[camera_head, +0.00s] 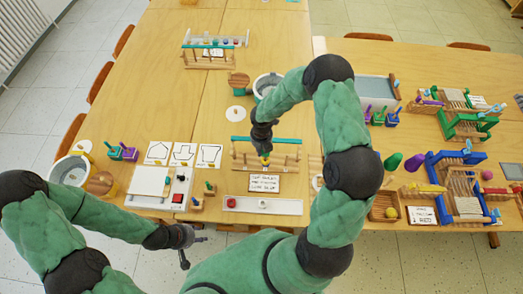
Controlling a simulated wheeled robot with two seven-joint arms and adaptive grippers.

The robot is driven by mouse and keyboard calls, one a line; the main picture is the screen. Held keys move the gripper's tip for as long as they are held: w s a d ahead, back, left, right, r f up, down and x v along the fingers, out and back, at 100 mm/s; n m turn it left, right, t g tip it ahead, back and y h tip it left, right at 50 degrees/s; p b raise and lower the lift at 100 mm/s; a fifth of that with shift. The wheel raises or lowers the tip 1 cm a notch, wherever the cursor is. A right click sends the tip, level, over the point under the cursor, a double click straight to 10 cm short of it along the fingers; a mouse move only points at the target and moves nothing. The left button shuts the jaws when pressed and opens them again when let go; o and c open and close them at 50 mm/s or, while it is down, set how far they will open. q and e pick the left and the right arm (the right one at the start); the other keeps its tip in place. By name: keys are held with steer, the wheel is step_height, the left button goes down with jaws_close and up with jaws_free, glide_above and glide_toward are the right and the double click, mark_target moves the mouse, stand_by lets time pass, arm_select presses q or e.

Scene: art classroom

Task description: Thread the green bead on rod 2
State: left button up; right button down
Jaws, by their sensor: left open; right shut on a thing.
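A wooden rack (285,161) with upright rods and a teal top bar stands on the middle table, behind a handwritten card (264,183). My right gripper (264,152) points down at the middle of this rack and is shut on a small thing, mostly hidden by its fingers. A small yellow spot shows just below the fingertips. I cannot make out the green bead's colour there, nor which rod is number 2. My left gripper (194,251) is open and empty, low in front of the table's near edge, away from the rack.
A white strip (280,208) lies in front of the card. A white board with a red button (178,198) and three drawn cards (183,154) are to the left. A second rack (200,56) stands at the back. Coloured looms crowd the right table.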

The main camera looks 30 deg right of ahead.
steer(key=shift+s+a+f+b, duration=0.15)
steer(key=shift+s+f+b, duration=0.2)
steer(key=shift+f, duration=0.25)
steer(key=shift+s+a+f+b, duration=0.2)
steer(key=shift+s+f, duration=0.15)
steer(key=shift+f, duration=0.2)
stand_by(0.8)
steer(key=shift+r, duration=0.1)
steer(key=shift+w+d+r+p, duration=0.2)
steer(key=shift+w+r+p, duration=0.15)
steer(key=shift+r+p, duration=0.45)
steer(key=shift+w+d+r+p, duration=0.15)
steer(key=shift+w+r+p, duration=0.2)
steer(key=shift+r+p, duration=1.3)
steer(key=shift+f, duration=0.2)
steer(key=shift+f+b, duration=0.35)
steer(key=shift+f, duration=0.1)
steer(key=shift+w, duration=0.1)
steer(key=shift+r, duration=0.1)
